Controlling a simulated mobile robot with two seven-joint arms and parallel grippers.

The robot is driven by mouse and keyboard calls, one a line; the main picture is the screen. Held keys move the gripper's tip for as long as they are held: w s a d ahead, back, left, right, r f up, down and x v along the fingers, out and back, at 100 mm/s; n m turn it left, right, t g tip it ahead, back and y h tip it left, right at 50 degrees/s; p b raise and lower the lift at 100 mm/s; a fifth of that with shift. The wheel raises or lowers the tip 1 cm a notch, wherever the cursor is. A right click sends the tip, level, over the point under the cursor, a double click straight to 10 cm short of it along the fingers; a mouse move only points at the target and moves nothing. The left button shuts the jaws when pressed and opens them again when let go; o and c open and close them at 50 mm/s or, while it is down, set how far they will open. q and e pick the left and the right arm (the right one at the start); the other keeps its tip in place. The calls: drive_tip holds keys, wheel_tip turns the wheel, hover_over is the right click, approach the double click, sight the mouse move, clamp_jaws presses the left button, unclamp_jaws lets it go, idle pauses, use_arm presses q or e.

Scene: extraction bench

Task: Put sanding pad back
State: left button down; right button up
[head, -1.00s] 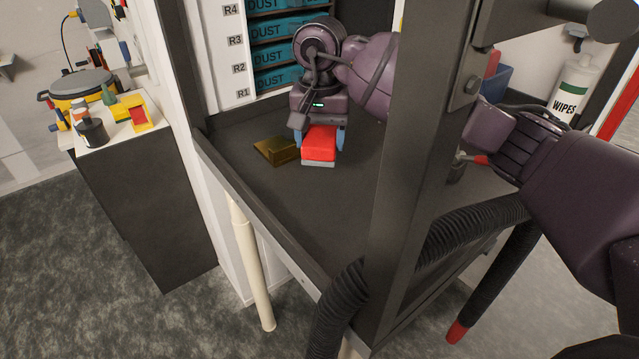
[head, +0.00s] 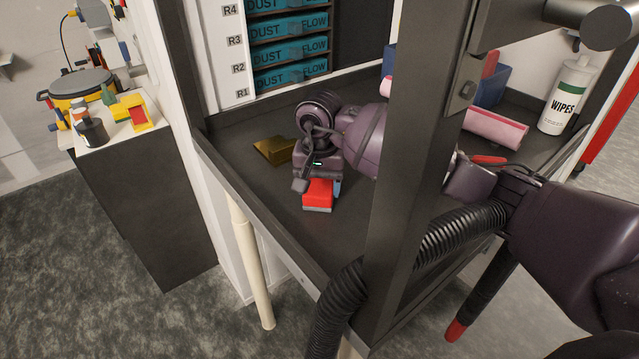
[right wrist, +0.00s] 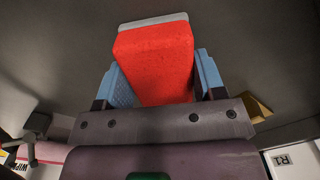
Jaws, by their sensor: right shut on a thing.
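The sanding pad (head: 318,195) is a red block with a grey bottom layer. In the head view it is at the middle of the dark bench top (head: 262,205). My right gripper (head: 320,186) is shut on it, coming from behind and above. In the right wrist view the red pad (right wrist: 155,60) sits between the two blue fingers of the gripper (right wrist: 160,80). I cannot tell whether the pad's underside touches the bench. My left gripper is not in view.
A brass-coloured block (head: 273,150) lies left of the gripper. Teal filter slots (head: 290,50) labelled R1 to R4 stand behind. A dark post (head: 420,150) and a black hose (head: 340,305) are in front. A pink roll (head: 495,128) and wipes bottle (head: 567,95) are at right.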

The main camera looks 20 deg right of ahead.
sight(319, 185)
drive_tip(key=shift+f, duration=0.1)
drive_tip(key=o, duration=0.9)
drive_tip(key=shift+c, duration=0.2)
wheel_tip(319, 185, up, 12)
drive_tip(key=shift+r+b, duration=0.2)
drive_tip(key=shift+b, duration=0.25)
